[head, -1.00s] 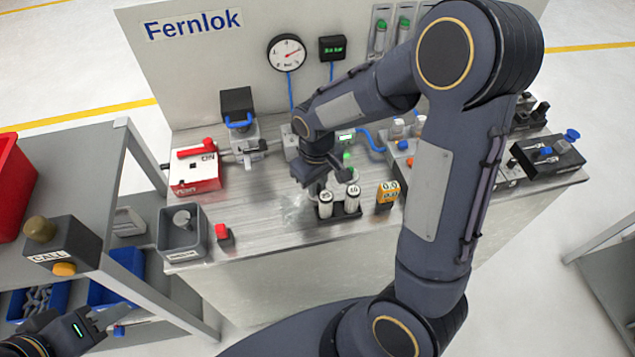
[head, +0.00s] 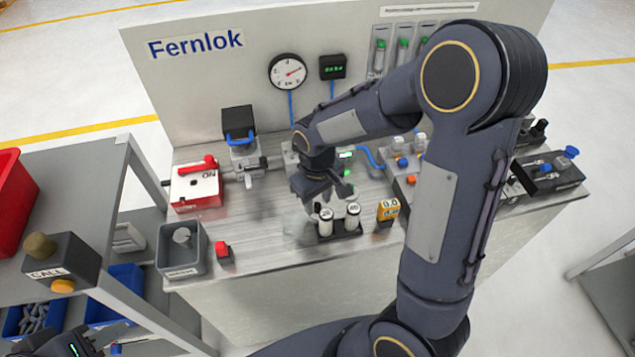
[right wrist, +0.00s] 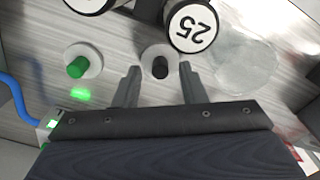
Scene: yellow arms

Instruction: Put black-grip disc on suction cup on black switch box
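The black-grip disc (right wrist: 160,62) is a pale round disc with a short black knob, lying on the metal bench in the right wrist view. My right gripper (right wrist: 159,70) is open, with its two fingers apart on either side of the black knob; contact cannot be told. In the head view my right gripper (head: 328,198) is low over the bench behind the numbered cylinders, and the disc is hidden there. A black switch box (head: 548,172) stands at the bench's right end, with a blue cup-like piece (head: 571,152) on it. My left gripper (head: 84,342) is at the bottom left, partly cut off.
A green-grip disc (right wrist: 80,62) lies beside the black one. White cylinders (head: 353,216), one marked 25 (right wrist: 192,26), stand in a black rack close to my right gripper.

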